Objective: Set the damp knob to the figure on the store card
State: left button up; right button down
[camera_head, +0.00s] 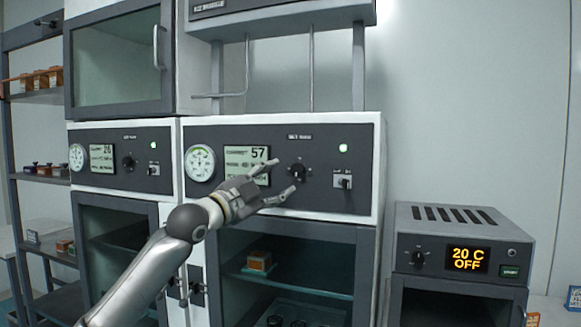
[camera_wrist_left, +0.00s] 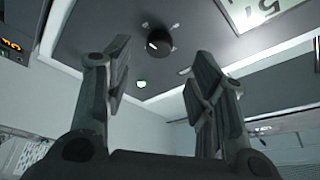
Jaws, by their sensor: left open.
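A dark round knob (camera_head: 298,171) with a pale pointer mark sits on the middle cabinet's control panel, right of a display (camera_head: 247,164) reading 57. My left gripper (camera_head: 284,177) is open in front of this panel, its fingers just left of the knob in the head view. In the left wrist view the knob (camera_wrist_left: 159,42) shows beyond the gap between the open, empty fingers (camera_wrist_left: 158,85); they look apart from it. The panel lettering is too small to read. I cannot pick out the store card for sure. My right gripper is not in view.
A round gauge (camera_head: 200,163) and a switch (camera_head: 342,181) share the panel. The left cabinet has its own knob (camera_head: 129,162) and a display (camera_head: 102,157) reading 26. An oven (camera_head: 462,222) at right shows 20 C OFF. A blue-edged card (camera_head: 574,297) stands at far right.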

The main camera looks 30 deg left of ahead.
aim_at(295, 172)
pick_arm(q)
jog(key=p+x, duration=0.2)
jog(key=x, duration=0.4)
jog(key=shift+w+d, duration=0.1)
jog(key=c, duration=1)
jog(key=shift+n, duration=0.3)
